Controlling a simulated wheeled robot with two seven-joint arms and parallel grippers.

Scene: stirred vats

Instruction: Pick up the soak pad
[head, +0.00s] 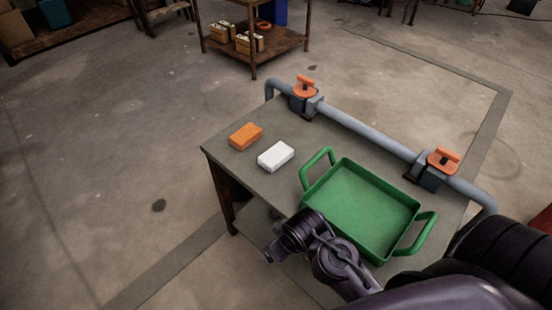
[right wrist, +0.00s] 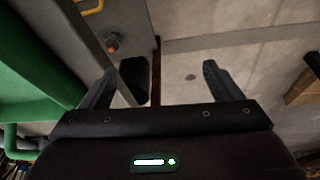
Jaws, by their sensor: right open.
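A white block (head: 276,156) and an orange block (head: 245,136) lie flat, a little apart, on the grey table (head: 240,175). Both are pad-shaped; I cannot tell for sure which one is the soak pad. My right gripper (head: 274,248) is in front of the green tray, near the table's front edge, below and clear of both blocks. In the right wrist view its two fingers (right wrist: 160,82) stand wide apart with nothing held between them. My left gripper is not in view.
The green tray (head: 335,167) with raised handles sits right of the blocks. A grey pipe (head: 365,132) with two orange-handled valves (head: 304,87) runs along the table's back edge. A rusty shelf cart (head: 277,45) stands behind. Floor left of the table is clear.

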